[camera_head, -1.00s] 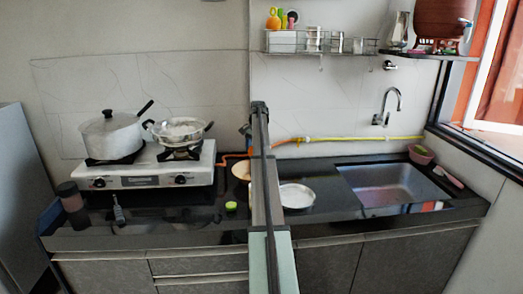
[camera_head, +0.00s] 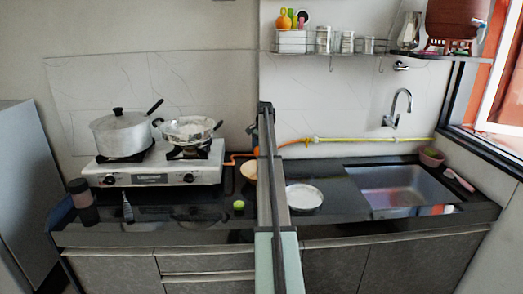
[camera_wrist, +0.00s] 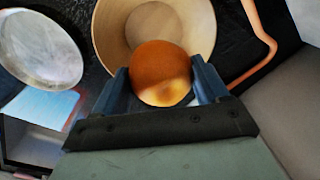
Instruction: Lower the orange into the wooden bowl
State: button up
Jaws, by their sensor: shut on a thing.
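The orange (camera_wrist: 160,72) is held between the two blue fingers of my gripper (camera_wrist: 163,82) in the wrist view. The wooden bowl (camera_wrist: 107,32) lies behind the orange in that view, its pale rim curving around the fruit on the upper side. The orange overlaps the bowl's opening; I cannot tell whether it touches the bowl's inside. In the head view the bowl (camera_head: 248,170) shows partly, left of my arm, on the black counter. The orange and fingertips are not clearly visible there, as my arm blocks the view.
A small green fruit (camera_head: 239,205) lies near the counter's front edge. The stove (camera_head: 150,172) with two pots stands left. An orange hose (camera_wrist: 260,50) runs beside the bowl.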

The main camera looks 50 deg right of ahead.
jog(key=shift+f, duration=0.1)
jog(key=shift+f, duration=2.85)
jog(key=shift+f, duration=2.8)
dwell(1.2)
dwell(0.4)
jog(key=o, duration=1.1)
jog(key=shift+o, duration=0.2)
